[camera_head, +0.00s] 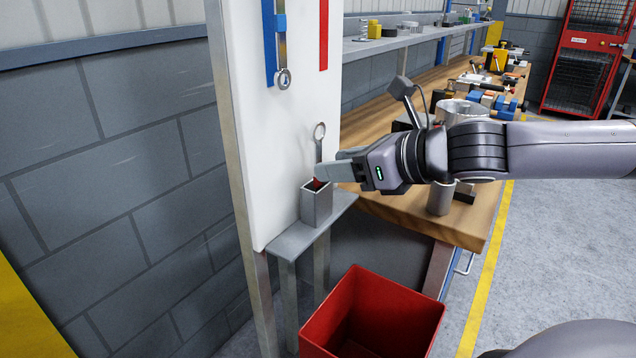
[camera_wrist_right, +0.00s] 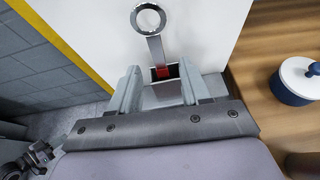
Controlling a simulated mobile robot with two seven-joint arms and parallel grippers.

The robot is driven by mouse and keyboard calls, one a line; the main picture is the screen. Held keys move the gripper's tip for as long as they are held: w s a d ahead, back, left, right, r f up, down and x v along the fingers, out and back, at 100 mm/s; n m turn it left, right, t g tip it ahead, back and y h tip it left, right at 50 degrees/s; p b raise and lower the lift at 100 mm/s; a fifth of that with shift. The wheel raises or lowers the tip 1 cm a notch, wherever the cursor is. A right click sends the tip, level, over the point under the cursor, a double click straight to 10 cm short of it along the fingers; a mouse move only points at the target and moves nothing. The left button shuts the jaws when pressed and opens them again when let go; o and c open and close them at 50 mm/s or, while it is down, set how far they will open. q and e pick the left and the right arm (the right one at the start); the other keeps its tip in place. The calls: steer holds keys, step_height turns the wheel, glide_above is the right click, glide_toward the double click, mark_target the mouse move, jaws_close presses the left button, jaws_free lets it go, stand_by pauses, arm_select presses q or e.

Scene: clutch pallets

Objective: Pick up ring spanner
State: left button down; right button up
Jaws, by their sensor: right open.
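A metal ring spanner (camera_head: 319,132) stands upright, ring end up, in a small grey square holder (camera_head: 316,206) beside the white board. In the right wrist view the spanner's ring (camera_wrist_right: 148,18) and shank lie ahead, with a red part (camera_wrist_right: 163,71) low down at the holder's mouth; its lower end is hidden. My right gripper (camera_head: 322,174) is just above the holder, close to the shank. In the wrist view its fingers (camera_wrist_right: 161,82) are apart, one on each side of the holder's opening, without visible contact on the spanner. My left gripper is not in view.
Another ring-ended tool (camera_head: 282,78) hangs by a blue strip on the white board (camera_head: 275,165). The holder stands on a narrow grey ledge (camera_head: 290,244). A red bin (camera_head: 415,322) is below.

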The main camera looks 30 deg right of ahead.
steer(key=shift+b+x, duration=1)
steer(key=shift+x, duration=0.25)
jaws_close()
